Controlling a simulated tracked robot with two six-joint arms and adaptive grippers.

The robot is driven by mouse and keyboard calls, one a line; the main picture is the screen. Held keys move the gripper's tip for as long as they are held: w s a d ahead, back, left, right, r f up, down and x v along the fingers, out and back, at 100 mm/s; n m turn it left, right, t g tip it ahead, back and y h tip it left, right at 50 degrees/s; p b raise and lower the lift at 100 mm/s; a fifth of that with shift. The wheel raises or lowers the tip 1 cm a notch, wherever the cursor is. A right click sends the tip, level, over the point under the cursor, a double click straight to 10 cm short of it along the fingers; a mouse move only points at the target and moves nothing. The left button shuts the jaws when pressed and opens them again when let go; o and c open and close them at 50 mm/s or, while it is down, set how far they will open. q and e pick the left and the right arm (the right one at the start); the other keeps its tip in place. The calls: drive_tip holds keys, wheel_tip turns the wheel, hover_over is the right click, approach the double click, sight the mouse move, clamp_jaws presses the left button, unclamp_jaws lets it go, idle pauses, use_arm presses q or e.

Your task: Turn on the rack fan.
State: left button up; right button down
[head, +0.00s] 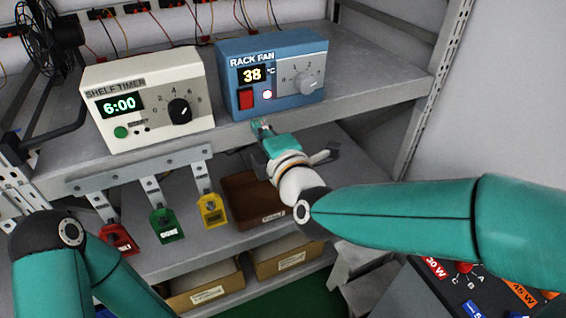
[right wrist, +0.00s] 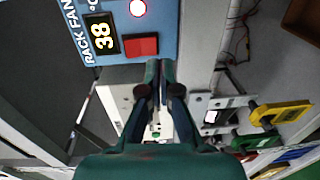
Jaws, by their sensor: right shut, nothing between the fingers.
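The blue rack fan box (head: 231,62) stands on the upper shelf. It has a display reading 38, a red switch (head: 246,98), a lit whitish round lamp (head: 267,95) and a grey knob (head: 309,84) with a 0, 1, 2 scale. My right gripper (head: 262,124) is at the shelf's front edge, just below and in front of the box, its fingers together and empty. In the right wrist view the fingertips (right wrist: 160,62) are close to the red switch (right wrist: 141,46); contact cannot be told. My left arm shows at lower left, but its gripper is out of view.
A cream shelf timer (head: 150,80) reading 6:00 stands left of the box. A black fan (head: 45,38) is at upper left. Red, green (head: 164,225) and yellow tags hang under the shelf beside a brown tray (head: 245,190). A metal upright (head: 425,100) is at right.

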drive_tip(key=f+b+v, duration=0.1)
drive_tip(key=v, duration=0.7)
drive_tip(key=shift+s+f, duration=0.3)
drive_tip(key=shift+f, duration=0.1)
drive_tip(key=shift+d, duration=0.15)
drive_tip(key=shift+d, duration=0.1)
drive_tip(key=w+d+f+m+g+h+p, duration=0.1)
drive_tip(key=d+f+m+g+h, duration=0.15)
drive_tip(key=d+f, duration=0.75)
drive_tip(key=w+d+f+m+g+h, duration=0.15)
drive_tip(key=f+g, duration=0.25)
drive_tip(key=f, duration=1.5)
drive_tip(key=s+f+m+g, duration=0.65)
drive_tip(key=s+f, duration=0.45)
drive_tip(key=f, duration=0.3)
drive_tip(key=s+a+f+m+g+y, duration=0.1)
drive_tip(key=s+m, duration=0.3)
drive_tip(key=m, duration=0.2)
drive_tip(key=s+a+f+m+g+y, duration=0.1)
drive_tip(key=s+f+m, duration=0.1)
drive_tip(key=s+m, duration=0.2)
drive_tip(key=m, duration=0.3)
drive_tip(key=shift+s+a+f+g, duration=0.3)
drive_tip(key=shift+s+a+f, duration=0.05)
drive_tip(key=shift+s, duration=0.05)
